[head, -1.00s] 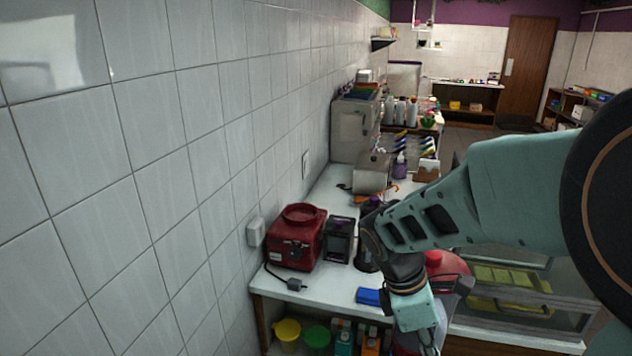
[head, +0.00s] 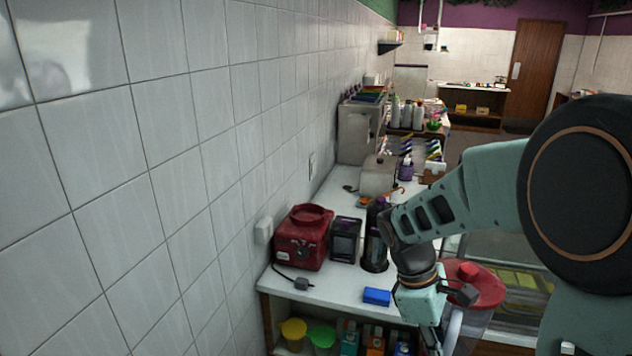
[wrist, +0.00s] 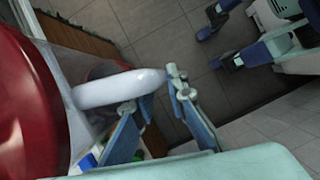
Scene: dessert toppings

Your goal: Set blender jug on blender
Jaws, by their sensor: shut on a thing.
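The blender base (head: 302,240) is a squat red unit with a round open collar on top. It stands on the white counter against the tiled wall. The blender jug (head: 484,288) has a red lid and a clear body. It is at the right of the base, clear of it and in front of the counter, partly hidden by my arm. In the wrist view its red lid (wrist: 28,105) fills the left side. My gripper (wrist: 153,92) is shut on the jug's white handle (wrist: 105,90). In the head view the fingers are mostly hidden.
A dark square container (head: 344,240) and a dark bottle (head: 375,237) stand right of the base. A blue block (head: 377,296) lies near the counter's front edge. A power cord (head: 300,283) lies before the base. Tubs and cartons fill the shelf below. A glass-topped case stands at right.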

